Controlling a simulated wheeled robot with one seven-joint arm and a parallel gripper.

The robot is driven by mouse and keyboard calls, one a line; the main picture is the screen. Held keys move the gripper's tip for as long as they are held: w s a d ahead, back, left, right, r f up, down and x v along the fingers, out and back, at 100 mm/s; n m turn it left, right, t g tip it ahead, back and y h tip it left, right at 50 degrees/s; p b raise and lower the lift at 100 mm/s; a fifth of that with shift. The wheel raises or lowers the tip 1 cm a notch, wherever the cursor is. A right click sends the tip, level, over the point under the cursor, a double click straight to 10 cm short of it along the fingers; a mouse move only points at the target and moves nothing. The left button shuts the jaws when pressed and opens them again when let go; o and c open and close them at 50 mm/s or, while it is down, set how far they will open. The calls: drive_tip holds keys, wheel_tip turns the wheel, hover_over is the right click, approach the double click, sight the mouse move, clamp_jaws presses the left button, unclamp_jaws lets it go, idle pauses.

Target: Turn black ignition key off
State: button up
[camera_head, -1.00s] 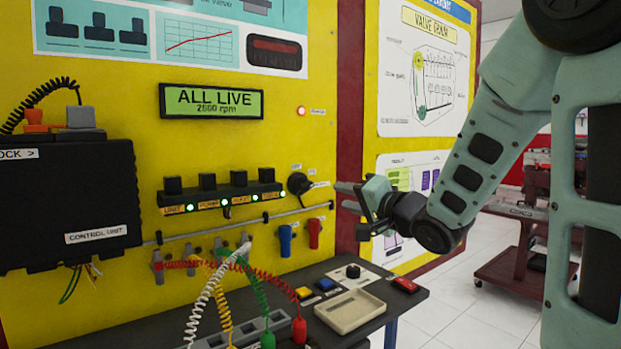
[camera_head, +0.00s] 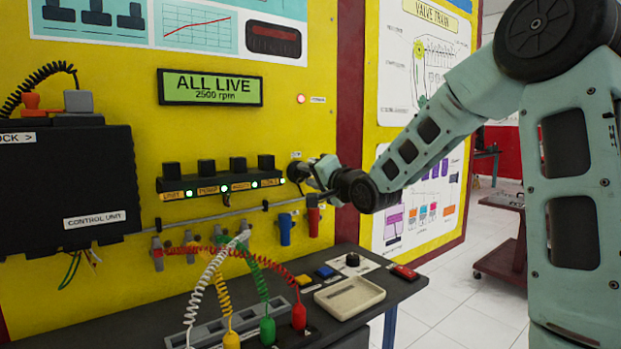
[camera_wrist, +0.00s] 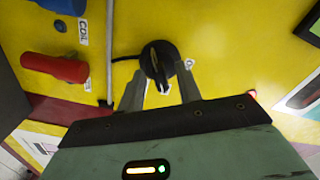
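The black ignition key (camera_wrist: 156,60) is a round knob with a raised grip on the yellow panel; a small label sits beside it in the wrist view. In the head view the knob (camera_head: 294,171) is mostly hidden behind my gripper (camera_head: 312,171). In the wrist view my gripper (camera_wrist: 160,90) has its two fingers apart, one on each side of the knob's near edge. I cannot tell whether the fingers touch it. The display (camera_head: 211,88) reads "ALL LIVE 2500 rpm", and green lights glow on the switch row (camera_head: 220,186).
A red handle (camera_head: 313,216) and a blue handle (camera_head: 285,228) hang just below the knob. A metal rod (camera_head: 215,215) runs along the panel. Coiled leads and a beige tray (camera_head: 349,297) are on the bench below. A red lamp (camera_head: 301,98) is lit above.

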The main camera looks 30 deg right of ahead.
drive_tip(key=shift+c, duration=0.3)
clamp_jaws()
